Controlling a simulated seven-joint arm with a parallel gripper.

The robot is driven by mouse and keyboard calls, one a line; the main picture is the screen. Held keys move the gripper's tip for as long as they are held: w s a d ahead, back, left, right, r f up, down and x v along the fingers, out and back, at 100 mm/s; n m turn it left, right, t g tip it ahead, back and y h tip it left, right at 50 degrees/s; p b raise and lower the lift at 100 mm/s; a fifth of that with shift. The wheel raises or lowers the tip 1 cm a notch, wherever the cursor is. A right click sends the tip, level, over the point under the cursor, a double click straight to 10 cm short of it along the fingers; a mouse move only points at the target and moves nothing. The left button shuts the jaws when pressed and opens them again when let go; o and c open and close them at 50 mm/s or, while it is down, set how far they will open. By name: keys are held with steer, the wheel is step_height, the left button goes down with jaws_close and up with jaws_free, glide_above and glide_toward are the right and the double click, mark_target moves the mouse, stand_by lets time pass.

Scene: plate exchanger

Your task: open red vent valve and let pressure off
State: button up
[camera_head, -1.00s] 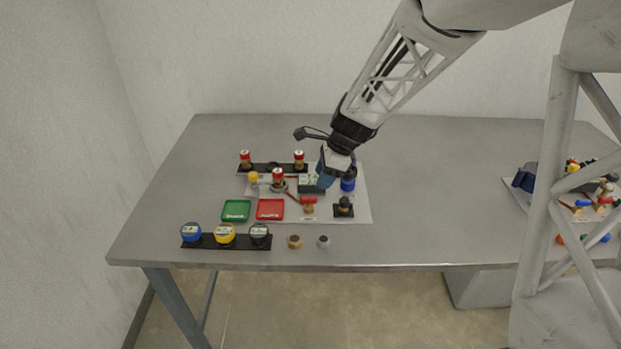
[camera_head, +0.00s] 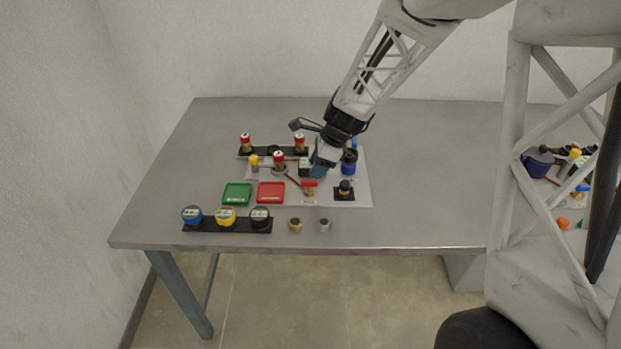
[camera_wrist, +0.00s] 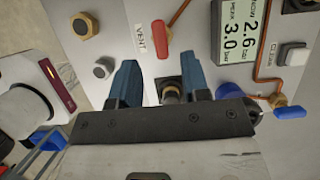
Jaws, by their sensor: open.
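The red vent valve handle (camera_head: 309,186) sits on a brass body on the pale panel (camera_head: 362,200). In the wrist view the red handle (camera_wrist: 161,39) stands beside a VENT label (camera_wrist: 140,41), beyond my fingertips. My gripper (camera_head: 318,174) is above the panel, behind the red valve; its blue fingers are open (camera_wrist: 158,64) and apart from the handle. A black-and-brass fitting (camera_wrist: 171,92) shows between the fingers, below them; I cannot tell its distance. A display (camera_wrist: 238,30) reads 2.6 bar now and 3.0 bar peak.
A green tray (camera_head: 237,194) and a red tray (camera_head: 271,193) lie left of the valve. A black-based fitting (camera_head: 344,191) and a blue part (camera_head: 349,166) stand to the right. A copper pipe (camera_wrist: 262,82) runs beside the display. The right of the table is mostly clear.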

mark_target(309, 180)
steer(key=shift+x, duration=2.55)
jaws_close()
